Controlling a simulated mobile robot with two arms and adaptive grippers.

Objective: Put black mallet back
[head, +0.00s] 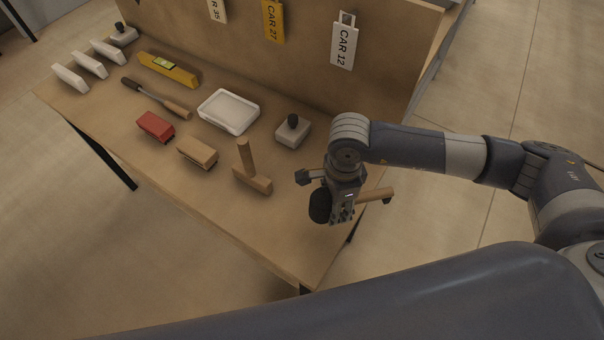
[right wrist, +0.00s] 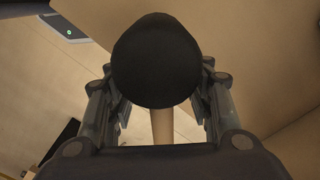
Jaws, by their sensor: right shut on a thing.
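The black mallet has a dark rounded head (head: 319,207) and a light wooden handle (head: 374,195). My right gripper (head: 342,207) is shut on it near the right end of the workbench. The handle sticks out to the right of the gripper. In the right wrist view, the black head (right wrist: 156,62) fills the space in front of the fingers, and part of the handle (right wrist: 162,127) shows below it. The gripper hides the middle of the mallet. I cannot tell its exact height over the bench. My left gripper is not in view.
The workbench (head: 270,225) has a back panel with tags. A wooden T-shaped mallet (head: 256,180), a white block with black knob (head: 292,132), a white tray (head: 228,112), red (head: 155,126) and tan (head: 197,152) blocks stand left of the gripper. The front right bench corner is clear.

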